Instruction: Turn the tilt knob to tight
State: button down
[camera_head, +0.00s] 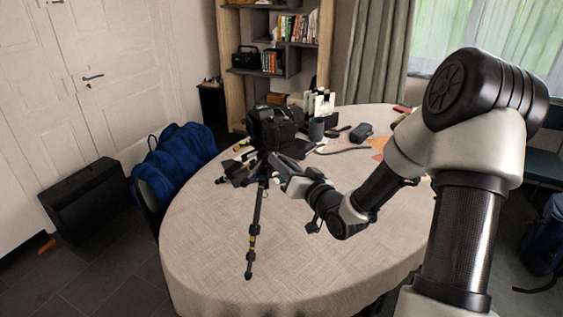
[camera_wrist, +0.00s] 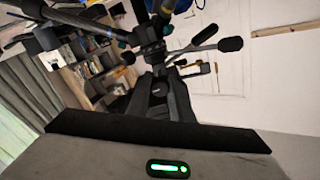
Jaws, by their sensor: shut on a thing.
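A tripod (camera_head: 256,215) stands on the round table with a black camera (camera_head: 272,127) on its head. My gripper (camera_head: 275,168) reaches the tripod head from the right, just below the camera. In the wrist view my gripper's dark fingers (camera_wrist: 158,78) are closed together at the tripod head (camera_wrist: 152,48). They seem shut on the tilt knob, which is mostly hidden between them, so its setting cannot be read. A black handle (camera_wrist: 230,45) sticks out to the right of the head in the wrist view.
The round table (camera_head: 215,270) has a light cloth, bare at the front. A dark cup (camera_head: 316,129), a dark pouch (camera_head: 361,132) and small items lie behind the tripod. A blue bag (camera_head: 175,165) and a black case (camera_head: 88,208) are at the left. A bookshelf (camera_head: 238,100) stands behind.

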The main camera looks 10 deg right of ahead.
dwell(0.5)
jog(key=c, duration=1.8)
grip_release()
jog(key=shift+c, duration=0.2)
jog(key=p+v, duration=0.7)
jog(key=v, duration=1)
jog(key=shift+s, duration=0.25)
jog(key=shift+f, duration=0.1)
